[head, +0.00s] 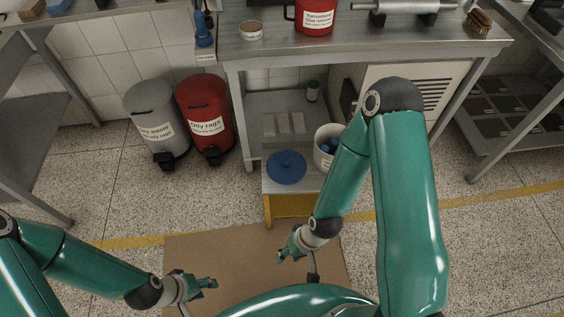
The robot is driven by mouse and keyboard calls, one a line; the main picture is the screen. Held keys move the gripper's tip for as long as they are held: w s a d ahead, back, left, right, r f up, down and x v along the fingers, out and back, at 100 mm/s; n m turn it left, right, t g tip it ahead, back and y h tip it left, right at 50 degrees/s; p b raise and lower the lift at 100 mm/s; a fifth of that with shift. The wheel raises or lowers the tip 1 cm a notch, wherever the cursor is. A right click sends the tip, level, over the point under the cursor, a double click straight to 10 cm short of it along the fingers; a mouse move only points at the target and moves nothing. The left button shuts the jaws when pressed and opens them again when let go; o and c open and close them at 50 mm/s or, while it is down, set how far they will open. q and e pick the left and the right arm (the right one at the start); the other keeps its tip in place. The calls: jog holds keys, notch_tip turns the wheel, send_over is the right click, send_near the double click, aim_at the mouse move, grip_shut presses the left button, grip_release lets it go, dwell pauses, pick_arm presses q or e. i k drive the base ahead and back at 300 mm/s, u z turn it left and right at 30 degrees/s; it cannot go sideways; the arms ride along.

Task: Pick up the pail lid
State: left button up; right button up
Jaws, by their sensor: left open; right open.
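A round blue lid (286,167) lies flat on a low shelf or stand at the front of the bench. A white pail (325,143) stands just right of it, partly hidden behind my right arm, with blue things inside. My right gripper (284,256) is open and empty, below and in front of the lid, apart from it. My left gripper (212,285) is open and empty, lower and further left, over the brown mat.
A grey bin (154,112) and a red bin (203,108) with labels stand left of the bench (360,50). A red can (314,17) and a roller sit on the bench top. A brown mat (200,250) covers the floor in front. The floor to the right is clear.

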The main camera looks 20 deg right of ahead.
aim_at(284, 167)
jog(key=i, duration=0.9)
jog(key=z, duration=0.05)
